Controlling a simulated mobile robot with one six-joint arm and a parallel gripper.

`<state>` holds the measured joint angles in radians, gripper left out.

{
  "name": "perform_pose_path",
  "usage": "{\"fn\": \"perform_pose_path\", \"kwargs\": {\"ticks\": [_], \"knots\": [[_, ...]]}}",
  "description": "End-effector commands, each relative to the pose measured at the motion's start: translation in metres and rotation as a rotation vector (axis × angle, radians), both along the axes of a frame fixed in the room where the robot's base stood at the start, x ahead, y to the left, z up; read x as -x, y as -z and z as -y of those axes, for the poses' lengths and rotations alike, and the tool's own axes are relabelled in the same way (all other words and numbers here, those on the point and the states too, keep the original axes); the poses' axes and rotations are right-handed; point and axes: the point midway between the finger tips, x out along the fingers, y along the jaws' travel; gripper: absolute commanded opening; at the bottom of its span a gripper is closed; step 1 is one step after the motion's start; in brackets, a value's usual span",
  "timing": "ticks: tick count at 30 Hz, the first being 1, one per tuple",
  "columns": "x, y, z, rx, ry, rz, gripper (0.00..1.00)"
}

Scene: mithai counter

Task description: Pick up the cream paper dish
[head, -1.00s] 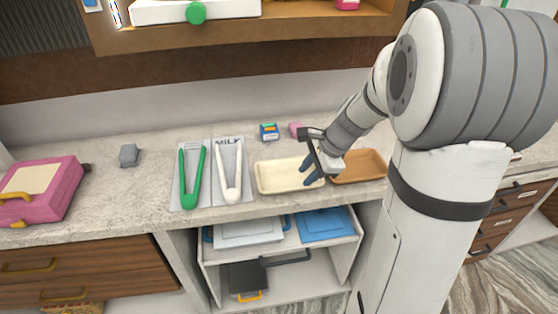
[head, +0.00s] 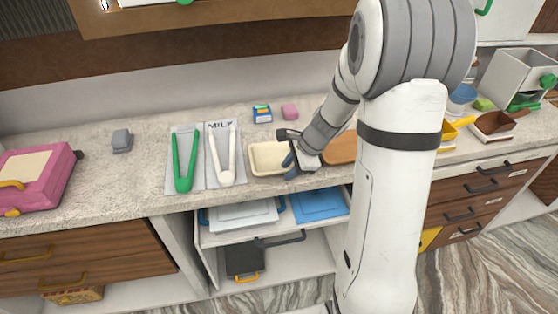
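The cream paper dish (head: 268,157) is a shallow rectangular tray on the stone counter, right of the white tongs. Its right part is hidden behind my gripper. The dish looks flat on the counter.
Green tongs (head: 185,168) and white tongs (head: 223,165) lie on grey mats left of the dish. A brown tray (head: 341,148) sits close on the right, partly hidden by my arm. A blue box (head: 262,114) and pink block (head: 290,112) stand behind. An open shelf (head: 290,255) lies below.

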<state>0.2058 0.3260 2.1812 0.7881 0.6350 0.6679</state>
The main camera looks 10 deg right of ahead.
Motion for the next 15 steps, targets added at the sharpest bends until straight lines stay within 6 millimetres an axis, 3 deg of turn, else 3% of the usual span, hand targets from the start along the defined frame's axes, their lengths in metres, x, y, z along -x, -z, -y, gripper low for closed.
{"fn": "perform_pose_path", "kwargs": {"ticks": [9,15], "knots": [[0.0000,-0.0002,0.0005,0.000,0.000,0.000,0.00],[0.0000,-0.0003,0.0007,0.000,0.001,0.001,0.00]]}}
